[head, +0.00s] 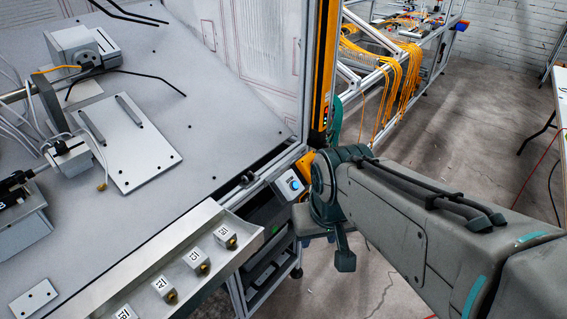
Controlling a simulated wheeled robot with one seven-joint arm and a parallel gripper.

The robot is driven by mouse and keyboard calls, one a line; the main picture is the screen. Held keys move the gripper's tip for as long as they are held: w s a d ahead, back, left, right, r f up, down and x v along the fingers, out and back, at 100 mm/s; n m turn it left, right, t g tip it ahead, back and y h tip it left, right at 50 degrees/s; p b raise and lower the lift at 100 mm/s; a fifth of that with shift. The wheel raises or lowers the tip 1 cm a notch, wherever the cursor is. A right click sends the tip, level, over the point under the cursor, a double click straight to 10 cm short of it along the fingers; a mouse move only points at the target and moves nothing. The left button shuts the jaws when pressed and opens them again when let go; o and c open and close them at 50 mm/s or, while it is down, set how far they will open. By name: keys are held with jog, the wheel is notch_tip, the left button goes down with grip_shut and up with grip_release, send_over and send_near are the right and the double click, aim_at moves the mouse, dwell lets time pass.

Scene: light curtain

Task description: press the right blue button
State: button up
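A small blue button (294,184) sits on a light grey box at the front right corner of the workstation frame, below the yellow light curtain post. It is the only blue button I can make out. My gripper (328,215) is just right of the button box, at the end of my grey arm, which reaches in from the lower right. In the picture a small gap shows between the button face and my gripper. The wrist hides much of the gripper, and its fingers cannot be told apart clearly. Nothing held is visible.
The yellow post (325,75) rises directly behind the button box. A metal tray (150,262) with several labelled blocks runs along the table's front edge, left of the button. A grey plate (125,143) and fixtures stand on the table. Open floor (480,150) lies right.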

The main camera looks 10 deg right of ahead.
jog(key=shift+c, duration=0.4)
grip_shut()
dwell(1.3)
